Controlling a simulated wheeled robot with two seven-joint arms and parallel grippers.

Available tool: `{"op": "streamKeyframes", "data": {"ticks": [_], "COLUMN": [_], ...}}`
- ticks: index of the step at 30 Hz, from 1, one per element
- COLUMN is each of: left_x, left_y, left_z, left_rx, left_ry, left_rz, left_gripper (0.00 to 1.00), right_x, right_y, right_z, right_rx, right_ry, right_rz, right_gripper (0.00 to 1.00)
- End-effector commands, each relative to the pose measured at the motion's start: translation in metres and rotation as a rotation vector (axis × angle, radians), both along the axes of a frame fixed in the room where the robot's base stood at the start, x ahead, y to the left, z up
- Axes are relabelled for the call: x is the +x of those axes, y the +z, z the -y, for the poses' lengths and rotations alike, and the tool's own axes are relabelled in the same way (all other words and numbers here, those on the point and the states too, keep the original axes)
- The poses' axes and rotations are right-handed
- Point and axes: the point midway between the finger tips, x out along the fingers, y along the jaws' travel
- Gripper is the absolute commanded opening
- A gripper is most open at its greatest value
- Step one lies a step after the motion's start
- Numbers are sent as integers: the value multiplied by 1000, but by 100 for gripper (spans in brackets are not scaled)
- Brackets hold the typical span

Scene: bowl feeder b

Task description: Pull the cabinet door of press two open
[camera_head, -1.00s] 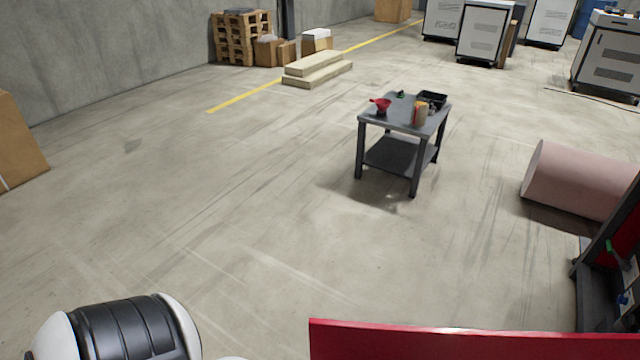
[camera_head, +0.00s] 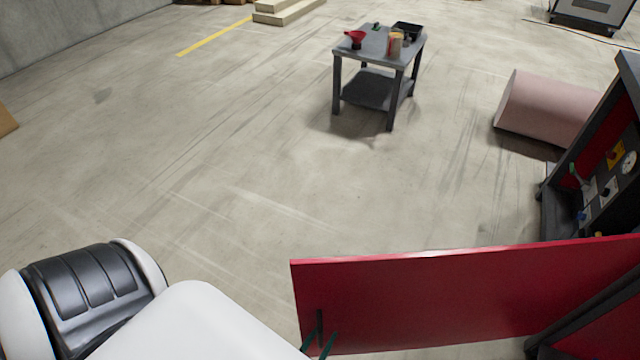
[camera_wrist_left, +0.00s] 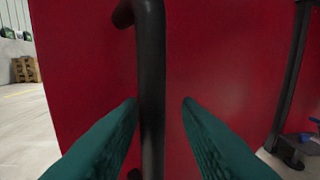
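The red cabinet door (camera_head: 430,295) stands swung out from the dark press cabinet (camera_head: 590,175) at the right of the head view. A black vertical bar handle (camera_head: 319,326) is near the door's free edge. My left gripper (camera_head: 320,344) is at this handle, with its green fingers low in the head view. In the left wrist view, the two teal fingers (camera_wrist_left: 160,103) are apart, with the black handle (camera_wrist_left: 151,70) between them. A gap shows between the handle and the right finger. The red door (camera_wrist_left: 90,60) fills the background. My right gripper is not in view.
A grey cart (camera_head: 375,90) with a red funnel (camera_head: 355,37) and small containers stands farther back. A pink roll (camera_head: 550,108) lies on the floor near the cabinet. The concrete floor between the door and the cart is clear.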

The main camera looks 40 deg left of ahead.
Motion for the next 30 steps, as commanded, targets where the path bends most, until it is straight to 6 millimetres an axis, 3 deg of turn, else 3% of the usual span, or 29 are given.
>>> {"op": "streamKeyframes", "data": {"ticks": [7, 11, 24, 30], "left_x": [-3, -14, -100, -118], "left_y": [-1, -1, -2, -1], "left_z": [-2, 0, 11, 13], "left_rx": [1, 0, -1, 0], "left_ry": [2, 3, 0, 0], "left_rz": [-2, -5, -5, -2], "left_gripper": [31, 31, 31, 31], "right_x": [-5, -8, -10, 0], "right_y": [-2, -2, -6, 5], "right_z": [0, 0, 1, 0], "right_rx": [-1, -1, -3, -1], "right_ry": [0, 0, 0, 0], "right_rz": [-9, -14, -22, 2], "right_gripper": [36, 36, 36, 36]}}
